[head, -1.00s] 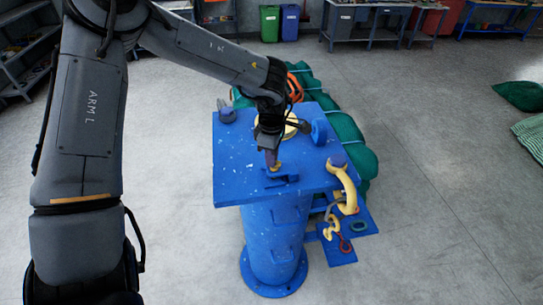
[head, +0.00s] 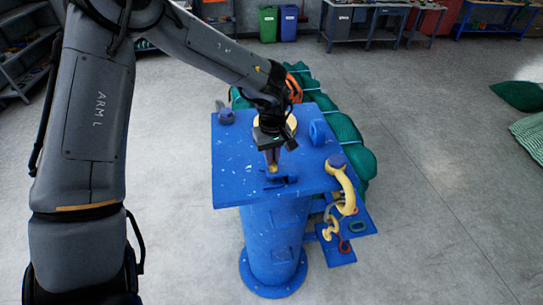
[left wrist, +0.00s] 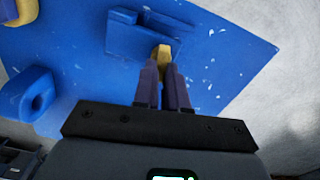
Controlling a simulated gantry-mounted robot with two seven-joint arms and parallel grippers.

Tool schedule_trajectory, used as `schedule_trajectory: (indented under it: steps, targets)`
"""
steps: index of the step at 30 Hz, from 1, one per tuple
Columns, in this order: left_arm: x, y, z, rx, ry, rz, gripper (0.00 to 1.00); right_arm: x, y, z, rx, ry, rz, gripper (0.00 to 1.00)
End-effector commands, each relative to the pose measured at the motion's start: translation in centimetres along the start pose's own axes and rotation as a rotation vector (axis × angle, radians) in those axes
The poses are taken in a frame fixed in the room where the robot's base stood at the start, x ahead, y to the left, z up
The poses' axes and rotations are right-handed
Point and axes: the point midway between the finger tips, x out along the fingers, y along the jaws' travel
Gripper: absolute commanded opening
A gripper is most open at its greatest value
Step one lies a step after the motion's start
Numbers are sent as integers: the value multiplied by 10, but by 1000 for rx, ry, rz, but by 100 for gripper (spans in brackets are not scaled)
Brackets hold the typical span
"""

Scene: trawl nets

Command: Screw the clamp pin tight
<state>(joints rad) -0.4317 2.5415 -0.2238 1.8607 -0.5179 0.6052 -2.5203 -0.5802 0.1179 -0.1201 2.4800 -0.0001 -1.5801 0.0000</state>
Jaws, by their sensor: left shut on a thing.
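The yellow clamp pin (head: 272,169) stands at a blue clamp block (head: 286,180) near the front of the blue pedestal top (head: 235,165). My left gripper (head: 271,160) comes down from above and is shut on the pin's upper end. In the left wrist view the purple-grey fingers (left wrist: 165,80) close around the yellow pin (left wrist: 163,52), beside the blue clamp block (left wrist: 150,38). The fingers hide part of the pin, and its thread cannot be seen. My right gripper is not in view.
A blue lug with a hole (head: 318,132) stands at the right of the top, and a grey shackle-like part (head: 225,115) at the back left. A yellow hook (head: 343,185) hangs off the right edge over small blue shelves (head: 360,222). Green net bundles (head: 350,140) lie behind.

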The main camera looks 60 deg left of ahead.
Motion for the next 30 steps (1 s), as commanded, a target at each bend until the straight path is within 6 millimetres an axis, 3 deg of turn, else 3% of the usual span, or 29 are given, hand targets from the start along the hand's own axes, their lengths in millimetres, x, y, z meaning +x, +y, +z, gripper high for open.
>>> schedule_trajectory:
  steps: [10,27,28,30]
  targets:
    - [-2,2,2,155,-4,1,0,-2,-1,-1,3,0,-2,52]
    - [-2,2,2,184,-3,1,0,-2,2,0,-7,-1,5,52]
    - [-2,2,2,184,-3,1,16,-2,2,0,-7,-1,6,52]
    - [-2,2,2,183,-3,1,27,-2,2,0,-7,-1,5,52]
